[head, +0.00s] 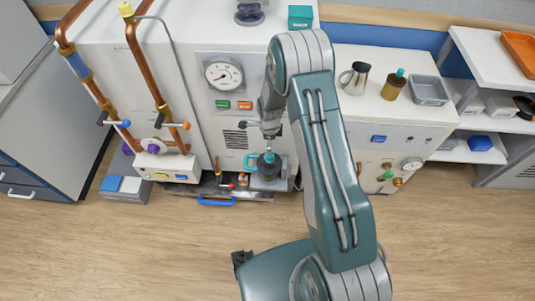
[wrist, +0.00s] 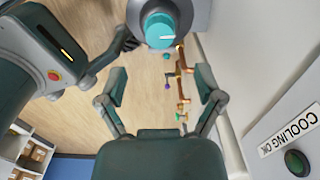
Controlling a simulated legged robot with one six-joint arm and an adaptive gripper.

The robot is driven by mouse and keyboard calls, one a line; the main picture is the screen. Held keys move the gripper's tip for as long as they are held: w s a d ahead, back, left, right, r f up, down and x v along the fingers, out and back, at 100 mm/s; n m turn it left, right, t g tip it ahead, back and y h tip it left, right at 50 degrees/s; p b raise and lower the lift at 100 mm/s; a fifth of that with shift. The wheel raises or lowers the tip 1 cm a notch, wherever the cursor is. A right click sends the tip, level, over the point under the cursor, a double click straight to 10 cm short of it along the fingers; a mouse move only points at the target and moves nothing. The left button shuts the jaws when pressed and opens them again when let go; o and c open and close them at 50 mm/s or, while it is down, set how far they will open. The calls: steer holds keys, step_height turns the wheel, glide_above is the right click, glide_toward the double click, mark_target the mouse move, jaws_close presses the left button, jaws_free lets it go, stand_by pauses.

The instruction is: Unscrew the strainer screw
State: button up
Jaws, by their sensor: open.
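A round teal knob (wrist: 160,29) with a white mark, which looks like the strainer screw, shows at the top of the wrist view. It sits on a round grey body (wrist: 185,9). My gripper (wrist: 160,84) is open, its two fingers spread wide with nothing between them. The knob appears beyond the fingertips, apart from them. In the head view the end of my arm is low at the front of the white machine (head: 236,130), and small dark and teal parts overlap there, so I cannot separate gripper and screw clearly.
Copper pipes (head: 136,45) with coloured valve handles stand at the left. A pressure gauge (head: 223,74) is on the machine's front. A metal jug (head: 355,78) and grey tray (head: 429,90) stand on the right counter. The wooden floor (head: 130,250) in front is mostly clear.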

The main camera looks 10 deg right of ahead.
mark_target(269, 156)
step_height(269, 156, down, 8)
stand_by(0.4)
steer(key=c, duration=1.2)
